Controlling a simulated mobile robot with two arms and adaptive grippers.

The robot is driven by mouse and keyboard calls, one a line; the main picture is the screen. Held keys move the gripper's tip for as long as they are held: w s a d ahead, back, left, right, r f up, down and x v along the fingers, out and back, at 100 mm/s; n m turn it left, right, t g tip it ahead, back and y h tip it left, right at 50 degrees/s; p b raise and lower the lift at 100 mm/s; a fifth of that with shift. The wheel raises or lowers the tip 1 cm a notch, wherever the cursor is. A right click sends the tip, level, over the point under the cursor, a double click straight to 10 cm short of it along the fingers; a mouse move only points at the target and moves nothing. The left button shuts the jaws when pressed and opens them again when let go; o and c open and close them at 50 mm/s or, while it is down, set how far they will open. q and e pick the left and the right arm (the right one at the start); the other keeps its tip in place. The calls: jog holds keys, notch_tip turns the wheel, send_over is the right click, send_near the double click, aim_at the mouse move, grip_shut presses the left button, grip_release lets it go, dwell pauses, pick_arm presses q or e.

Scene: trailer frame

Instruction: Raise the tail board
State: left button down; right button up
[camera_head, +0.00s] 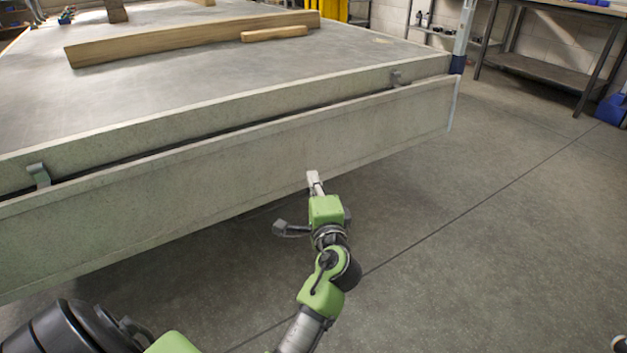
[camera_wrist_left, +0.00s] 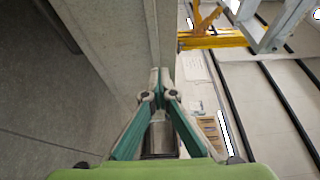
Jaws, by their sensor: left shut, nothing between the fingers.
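The tail board (camera_head: 250,165) is a long grey panel along the near edge of the trailer bed (camera_head: 150,90). A narrow dark gap runs between the two, with a small metal fitting at the left (camera_head: 38,175) and another at the right (camera_head: 397,78). The board's broad face is toward me, below the level of the bed. In the left wrist view the closed fingertips (camera_wrist_left: 158,75) are close to a grey panel (camera_wrist_left: 115,40). My right gripper is out of view.
A long wooden beam (camera_head: 180,40) and a short wooden piece (camera_head: 274,33) lie on the bed. A post (camera_head: 463,35) stands at the bed's right corner. A workbench (camera_head: 550,75) is at the back right. The floor (camera_head: 480,230) right of the trailer is clear.

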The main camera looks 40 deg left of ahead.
pick_arm(q)
jog(key=c, duration=2)
grip_release()
jog(key=shift+c, duration=0.2)
jog(key=shift+r, duration=0.1)
notch_tip(320, 180, up, 10)
